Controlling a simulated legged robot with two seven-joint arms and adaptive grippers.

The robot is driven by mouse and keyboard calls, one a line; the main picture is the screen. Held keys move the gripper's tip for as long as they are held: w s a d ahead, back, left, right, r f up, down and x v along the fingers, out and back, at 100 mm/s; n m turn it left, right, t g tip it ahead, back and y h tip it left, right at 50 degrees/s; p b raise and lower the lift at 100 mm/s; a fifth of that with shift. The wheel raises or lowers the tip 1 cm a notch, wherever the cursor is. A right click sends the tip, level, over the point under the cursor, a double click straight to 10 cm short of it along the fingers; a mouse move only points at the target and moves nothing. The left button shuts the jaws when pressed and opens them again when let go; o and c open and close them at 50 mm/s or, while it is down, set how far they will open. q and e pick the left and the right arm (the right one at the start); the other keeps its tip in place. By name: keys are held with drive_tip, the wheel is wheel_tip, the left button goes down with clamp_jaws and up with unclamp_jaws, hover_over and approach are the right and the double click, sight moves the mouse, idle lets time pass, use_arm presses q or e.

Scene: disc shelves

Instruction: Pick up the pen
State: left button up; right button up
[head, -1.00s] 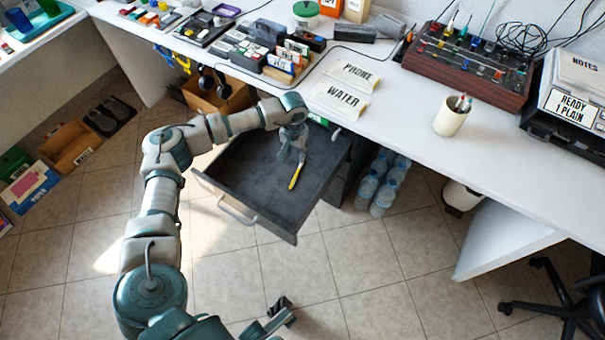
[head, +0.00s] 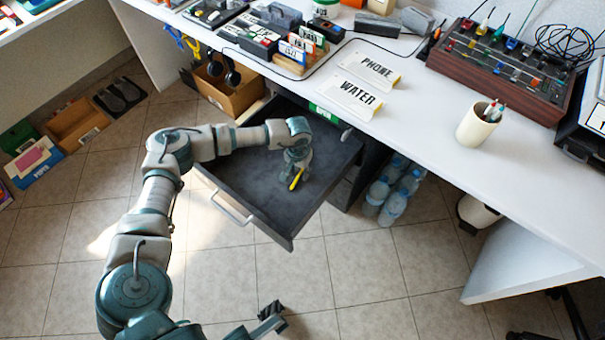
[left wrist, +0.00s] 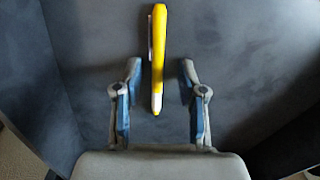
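The yellow pen (head: 296,179) lies in the open dark drawer (head: 262,204), partly hidden by my left gripper (head: 292,170) in the head view. In the left wrist view the pen (left wrist: 158,55) lies lengthwise on the drawer floor, its pale tip toward the gripper. The fingers of my left gripper (left wrist: 158,88) are open, one on each side of the pen's tip end, with gaps on both sides. My right gripper (head: 270,318) shows at the bottom of the head view, above the floor; its finger opening is unclear.
The white desk (head: 420,110) runs above the drawer. It carries the PHONE and WATER signs, a pen cup (head: 478,124) and a control box (head: 500,70). Water bottles (head: 393,192) stand on the floor right of the drawer. A cardboard box (head: 228,95) is behind it.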

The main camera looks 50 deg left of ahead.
use_arm(q)
drive_tip(key=shift+d, duration=0.2)
drive_tip(key=c, duration=0.6)
drive_tip(key=shift+a+f, duration=0.1)
drive_tip(key=shift+a, duration=0.05)
clamp_jaws()
